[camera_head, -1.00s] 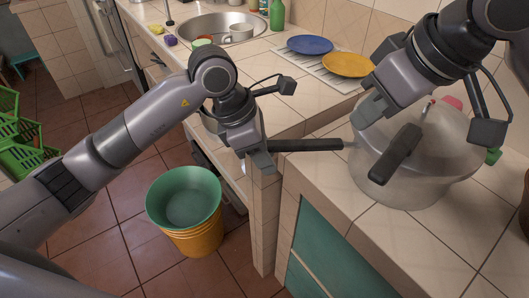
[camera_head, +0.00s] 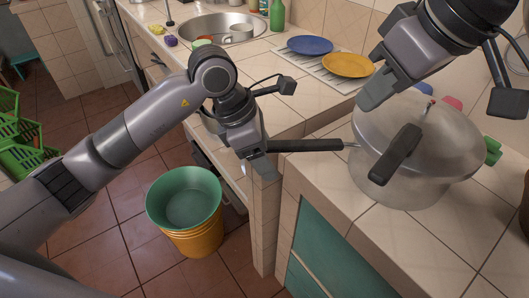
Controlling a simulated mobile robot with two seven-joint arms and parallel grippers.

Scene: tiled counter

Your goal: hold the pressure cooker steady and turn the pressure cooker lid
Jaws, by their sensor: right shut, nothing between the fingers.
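The grey metal pressure cooker (camera_head: 385,188) stands on the tiled counter at the right. Its long black side handle (camera_head: 306,146) points left past the counter edge. The domed lid (camera_head: 450,140) sits on top, with a black lid handle (camera_head: 397,153) slanting toward the front and a small valve near its middle. My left gripper (camera_head: 262,160) is closed around the free end of the side handle. My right gripper (camera_head: 372,97) is shut and empty, above the lid's left back edge and apart from the lid handle. It hides part of the counter behind.
A blue plate (camera_head: 309,45) and a yellow plate (camera_head: 347,64) lie on a rack behind. A sink (camera_head: 213,27) and a green bottle (camera_head: 277,15) stand farther back. Green and orange buckets (camera_head: 184,200) are on the floor. Counter in front of the cooker is clear.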

